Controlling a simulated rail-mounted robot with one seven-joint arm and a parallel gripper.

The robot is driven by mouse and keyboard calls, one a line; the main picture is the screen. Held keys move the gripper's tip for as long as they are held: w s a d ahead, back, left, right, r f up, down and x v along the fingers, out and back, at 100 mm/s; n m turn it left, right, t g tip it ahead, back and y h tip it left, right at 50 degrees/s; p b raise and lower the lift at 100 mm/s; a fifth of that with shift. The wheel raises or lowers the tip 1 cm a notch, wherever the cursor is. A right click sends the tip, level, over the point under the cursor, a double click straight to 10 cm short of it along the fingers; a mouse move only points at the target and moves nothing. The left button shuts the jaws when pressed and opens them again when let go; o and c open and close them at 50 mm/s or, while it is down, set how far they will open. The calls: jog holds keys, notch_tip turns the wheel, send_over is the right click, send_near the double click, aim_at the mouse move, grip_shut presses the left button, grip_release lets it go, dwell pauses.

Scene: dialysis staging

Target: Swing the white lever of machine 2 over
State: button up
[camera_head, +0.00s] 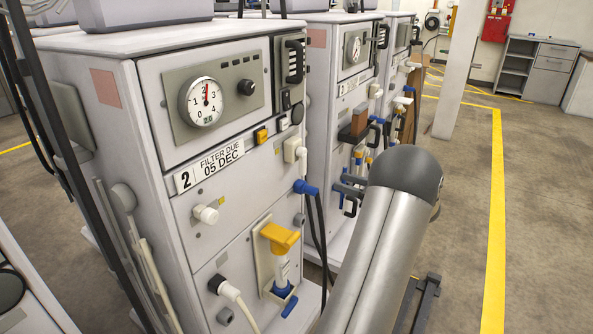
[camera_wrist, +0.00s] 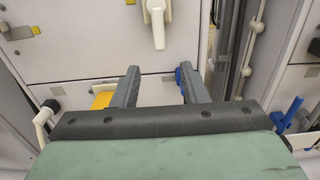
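Machine 2 (camera_head: 150,110) stands at the left in the head view, with a "2" on its label. A white lever (camera_head: 302,153) sits high at the right edge of its front. In the wrist view, what looks like the same white lever (camera_wrist: 158,24) hangs downward from its mount, at the top middle. My gripper (camera_wrist: 160,78) is open and empty, its two grey fingers spread apart. In that picture the lever is above the fingertips and apart from them. In the head view my arm hides most of the gripper.
A yellow lever (camera_head: 280,237) and a blue valve (camera_head: 305,188) stick out of machine 2's front below the white lever. Dark hoses (camera_head: 319,235) hang beside it. Similar machines (camera_head: 340,30) stand behind. The floor (camera_head: 540,200) at the right is clear.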

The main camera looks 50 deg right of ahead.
aim_at(305, 170)
jog(key=w, duration=0.5)
jog(key=w+a+b, duration=0.1)
jog(key=w, duration=0.4)
jog(key=w+a+b, duration=0.1)
jog(key=w, duration=0.5)
jog(key=shift+a, duration=0.1)
grip_shut()
